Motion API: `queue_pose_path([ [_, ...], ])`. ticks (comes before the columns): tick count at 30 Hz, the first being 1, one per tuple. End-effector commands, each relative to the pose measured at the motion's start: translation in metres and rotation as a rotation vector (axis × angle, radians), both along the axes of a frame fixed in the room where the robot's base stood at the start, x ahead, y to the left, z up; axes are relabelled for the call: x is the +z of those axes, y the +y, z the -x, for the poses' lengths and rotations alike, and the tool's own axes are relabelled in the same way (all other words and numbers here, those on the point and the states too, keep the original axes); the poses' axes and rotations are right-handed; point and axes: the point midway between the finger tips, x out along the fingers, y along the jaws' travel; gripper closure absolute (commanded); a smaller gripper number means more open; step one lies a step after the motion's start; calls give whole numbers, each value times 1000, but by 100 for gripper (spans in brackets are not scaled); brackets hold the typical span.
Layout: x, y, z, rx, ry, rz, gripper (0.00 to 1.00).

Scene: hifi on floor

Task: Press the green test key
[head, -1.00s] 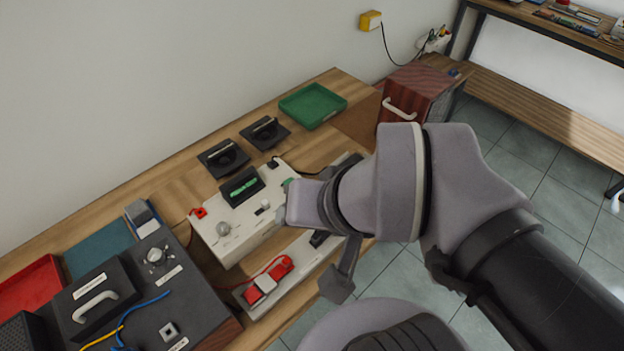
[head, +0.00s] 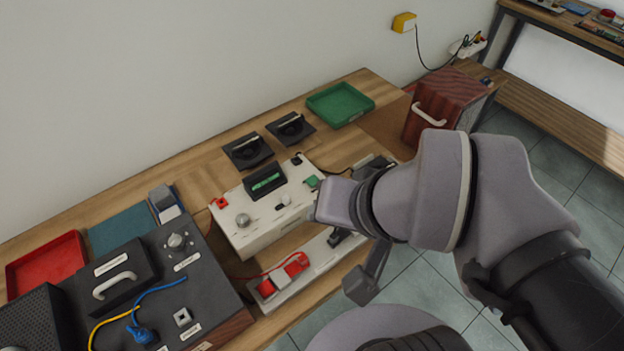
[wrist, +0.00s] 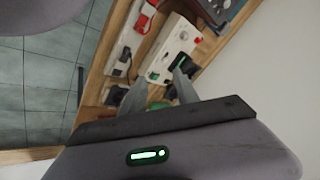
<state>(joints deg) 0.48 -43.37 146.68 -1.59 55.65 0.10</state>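The green test key (head: 312,182) is a round green button near the right end of the white test box (head: 245,233) on the bench. In the head view my wrist is close to its right. One dark finger of my gripper (wrist: 158,78) hangs in front of the bench edge in that view. The wrist view shows both fingers apart with nothing held between them, pointing towards the white box. A green patch shows between the fingers there, partly hidden; I cannot tell if it is the key. No contact with the key is visible.
The white box carries a green display (head: 266,180), a red button (head: 221,202) and a grey knob (head: 243,220). A strip with red parts (head: 285,278) lies in front. A green tray (head: 340,104) and a wooden cabinet (head: 445,100) stand at the right.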

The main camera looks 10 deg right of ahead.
Motion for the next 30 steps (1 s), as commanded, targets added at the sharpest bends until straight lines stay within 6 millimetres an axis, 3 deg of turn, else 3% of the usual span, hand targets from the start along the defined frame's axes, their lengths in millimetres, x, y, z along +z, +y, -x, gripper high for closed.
queue_pose_path([
  [1,0,0,0,0,0,0,75],
  [5,0,0,0,0,0,0,100],
  [30,0,0,0,0,0,0,100],
])
